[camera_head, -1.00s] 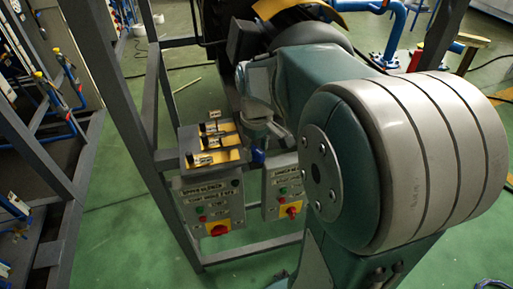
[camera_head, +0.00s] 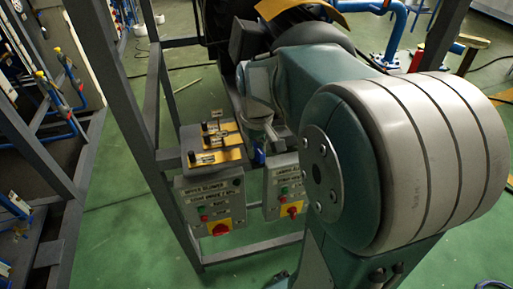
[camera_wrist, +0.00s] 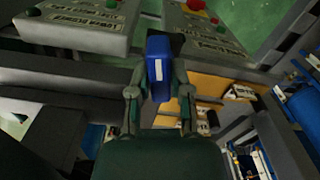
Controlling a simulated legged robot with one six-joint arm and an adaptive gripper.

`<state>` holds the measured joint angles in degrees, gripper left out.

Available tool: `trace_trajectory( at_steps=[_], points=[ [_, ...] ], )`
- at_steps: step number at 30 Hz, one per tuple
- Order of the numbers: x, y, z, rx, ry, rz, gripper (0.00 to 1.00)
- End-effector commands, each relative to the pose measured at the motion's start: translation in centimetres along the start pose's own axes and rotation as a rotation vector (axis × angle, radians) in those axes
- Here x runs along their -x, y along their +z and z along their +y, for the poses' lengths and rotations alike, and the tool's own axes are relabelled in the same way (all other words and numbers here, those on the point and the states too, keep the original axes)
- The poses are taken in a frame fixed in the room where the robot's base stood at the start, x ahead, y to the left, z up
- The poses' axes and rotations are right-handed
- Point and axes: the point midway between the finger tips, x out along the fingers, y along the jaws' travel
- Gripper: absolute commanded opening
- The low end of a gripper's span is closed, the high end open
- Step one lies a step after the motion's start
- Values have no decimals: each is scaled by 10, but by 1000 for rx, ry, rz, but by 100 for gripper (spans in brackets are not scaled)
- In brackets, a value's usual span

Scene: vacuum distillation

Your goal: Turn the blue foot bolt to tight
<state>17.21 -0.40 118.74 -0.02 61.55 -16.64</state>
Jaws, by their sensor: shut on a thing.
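The blue foot bolt (camera_wrist: 158,66) is a blue block with a white stripe, seen in the middle of the wrist view. My gripper (camera_wrist: 159,74) has one finger on each side of it and is shut on it. In the head view a small part of the blue bolt (camera_head: 258,157) shows below my gripper (camera_head: 263,140), beside the orange-topped panel. The bolt's lower part is hidden, and I cannot tell how tight it is.
Two grey control boxes, one with a red knob (camera_head: 220,229) and one at right (camera_head: 283,190), hang close by on the frame. An orange plate (camera_head: 218,150) with black knobs lies left of my gripper. A grey frame post (camera_head: 120,85) stands further left.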

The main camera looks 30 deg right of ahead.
Motion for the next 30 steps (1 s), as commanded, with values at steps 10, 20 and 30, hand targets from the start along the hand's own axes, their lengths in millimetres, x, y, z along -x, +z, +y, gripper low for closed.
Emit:
trace_trajectory(
  at_steps=[10, 20, 30],
  points=[
    [-2, 2, -1, -326, -2, -8, 0],
    [-3, 2, -1, -639, -1, -10, 0],
    [-3, 2, -1, -963, 0, -11, 0]
  ],
)
